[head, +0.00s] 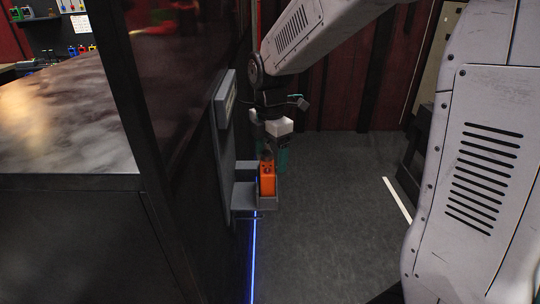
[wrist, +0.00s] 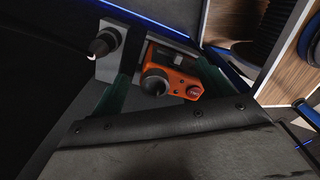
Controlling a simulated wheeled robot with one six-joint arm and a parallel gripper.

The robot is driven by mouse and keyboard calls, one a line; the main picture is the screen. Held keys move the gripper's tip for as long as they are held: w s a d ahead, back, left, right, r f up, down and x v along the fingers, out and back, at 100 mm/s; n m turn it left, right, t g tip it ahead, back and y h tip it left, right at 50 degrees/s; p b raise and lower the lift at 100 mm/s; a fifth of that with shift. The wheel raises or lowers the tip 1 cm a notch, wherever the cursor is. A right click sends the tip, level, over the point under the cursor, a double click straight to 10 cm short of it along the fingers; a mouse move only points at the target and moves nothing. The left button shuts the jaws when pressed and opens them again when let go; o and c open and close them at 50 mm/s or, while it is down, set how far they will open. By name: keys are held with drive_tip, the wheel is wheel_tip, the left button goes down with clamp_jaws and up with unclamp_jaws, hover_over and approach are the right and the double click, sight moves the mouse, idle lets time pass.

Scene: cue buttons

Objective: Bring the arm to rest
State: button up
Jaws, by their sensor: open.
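My arm hangs down from the upper right in the head view. My gripper (head: 275,158) is at its end, open, just above an orange control box (head: 267,180). The box sits in a grey wall holder (head: 243,196). In the wrist view the orange box (wrist: 182,72) shows a black knob and a red button. The dark green fingers of my gripper (wrist: 170,62) stand apart, one on each side of the box. I cannot tell whether they touch it.
A dark cabinet with a mottled grey top (head: 70,115) and a glass panel stand at left. A blue light strip (head: 253,262) runs along the floor. Open grey floor (head: 330,230) lies right of the holder. A second black knob (wrist: 103,43) is beside the box.

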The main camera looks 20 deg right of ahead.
wheel_tip(320, 180, up, 7)
drive_tip(key=shift+m, duration=0.7)
drive_tip(key=s+m, duration=0.1)
drive_tip(key=f+m, duration=0.1)
drive_tip(key=s+m, duration=0.1)
drive_tip(key=m, duration=0.1)
drive_tip(key=shift+s+d+f+g, duration=0.1)
drive_tip(key=shift+s+f+g, duration=0.15)
drive_tip(key=shift+s+g, duration=0.05)
drive_tip(key=s+d+r+m+t, duration=0.1)
drive_tip(key=s+d+m+t, duration=0.1)
drive_tip(key=s+m, duration=1.3)
drive_tip(key=s, duration=0.8)
drive_tip(key=shift+s+d+r, duration=0.2)
drive_tip(key=shift+s+r, duration=0.1)
drive_tip(key=shift+r, duration=0.05)
